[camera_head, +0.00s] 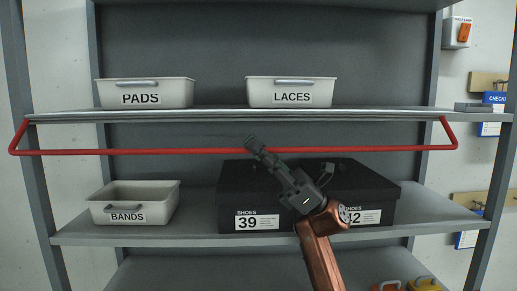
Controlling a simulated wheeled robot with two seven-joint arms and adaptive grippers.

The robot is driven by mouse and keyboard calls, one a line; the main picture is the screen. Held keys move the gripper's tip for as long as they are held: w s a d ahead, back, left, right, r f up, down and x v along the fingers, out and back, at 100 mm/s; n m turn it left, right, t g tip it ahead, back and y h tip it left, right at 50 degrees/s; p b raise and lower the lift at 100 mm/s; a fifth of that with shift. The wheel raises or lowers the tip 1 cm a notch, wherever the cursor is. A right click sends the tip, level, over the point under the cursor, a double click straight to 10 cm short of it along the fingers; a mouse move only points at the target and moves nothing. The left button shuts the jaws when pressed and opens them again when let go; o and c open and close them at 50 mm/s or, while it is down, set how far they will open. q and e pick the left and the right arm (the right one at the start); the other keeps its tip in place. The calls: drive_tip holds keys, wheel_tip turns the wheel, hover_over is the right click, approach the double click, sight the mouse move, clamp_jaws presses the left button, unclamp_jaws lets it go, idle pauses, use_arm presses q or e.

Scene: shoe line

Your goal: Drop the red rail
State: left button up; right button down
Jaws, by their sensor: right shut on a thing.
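The red rail (150,152) runs level across the front of the shelf unit, just below the upper shelf board. Its bent ends reach the board near the left and right posts. My right gripper (253,144) is at the middle of the rail, its fingers shut on the rail. The fingertips cover a short piece of the rail. My right arm comes up from the bottom, in front of the black boxes. My left gripper is not in view.
White bins marked PADS (145,93) and LACES (292,92) stand on the upper shelf (215,117). Below are a BANDS bin (133,203) and black shoe boxes (232,190) labelled 39 and 42. A switch box (457,33) hangs on the right wall.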

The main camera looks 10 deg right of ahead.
drive_tip(key=c, duration=2)
unclamp_jaws()
drive_tip(key=shift+s, duration=0.15)
wheel_tip(320, 180, up, 10)
drive_tip(key=shift+r, duration=0.1)
